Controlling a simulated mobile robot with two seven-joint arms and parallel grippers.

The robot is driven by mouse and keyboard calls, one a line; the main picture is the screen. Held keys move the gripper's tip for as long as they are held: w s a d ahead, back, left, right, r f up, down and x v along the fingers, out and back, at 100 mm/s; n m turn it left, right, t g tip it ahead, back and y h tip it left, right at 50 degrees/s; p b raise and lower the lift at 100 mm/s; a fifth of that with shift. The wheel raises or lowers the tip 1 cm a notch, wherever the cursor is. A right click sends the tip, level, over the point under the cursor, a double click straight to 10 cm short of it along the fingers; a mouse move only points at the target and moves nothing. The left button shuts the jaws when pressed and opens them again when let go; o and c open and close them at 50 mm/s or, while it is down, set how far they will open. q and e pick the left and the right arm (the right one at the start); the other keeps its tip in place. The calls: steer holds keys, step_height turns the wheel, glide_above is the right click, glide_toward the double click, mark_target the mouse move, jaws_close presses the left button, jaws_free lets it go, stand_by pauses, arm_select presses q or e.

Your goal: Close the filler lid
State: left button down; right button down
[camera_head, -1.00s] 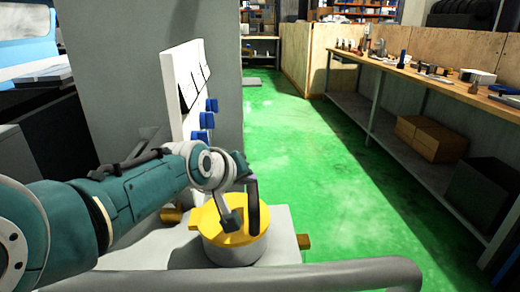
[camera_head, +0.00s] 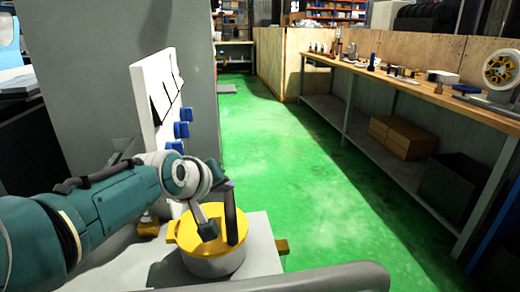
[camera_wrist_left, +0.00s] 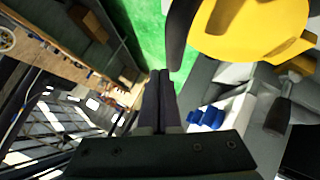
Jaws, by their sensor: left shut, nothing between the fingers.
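The yellow filler lid (camera_head: 190,236) lies flat across the top of the round grey filler neck (camera_head: 215,264) in the head view. It also shows at the upper right of the left wrist view (camera_wrist_left: 255,28). My left gripper (camera_head: 207,230) is over the lid, its fingers shut and empty. In the left wrist view the closed fingers (camera_wrist_left: 160,85) point past the lid's side. A dark upright bar stands close by and hides part of the lid. I cannot tell whether the fingers touch the lid. My right gripper is not in view.
A white panel with blue knobs (camera_head: 181,130) stands behind my left arm. A grey rail (camera_head: 335,277) crosses the front. A workbench (camera_head: 400,80) with tools and a wheel (camera_head: 502,70) runs along the right. The green floor (camera_head: 285,160) between is clear.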

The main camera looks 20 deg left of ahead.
arm_select(q)
steer(key=s+d+r+p, duration=0.1)
steer(key=s+r+p, duration=0.6)
steer(key=r, duration=0.2)
steer(key=shift+d+r, duration=0.2)
steer(key=shift+d, duration=0.2)
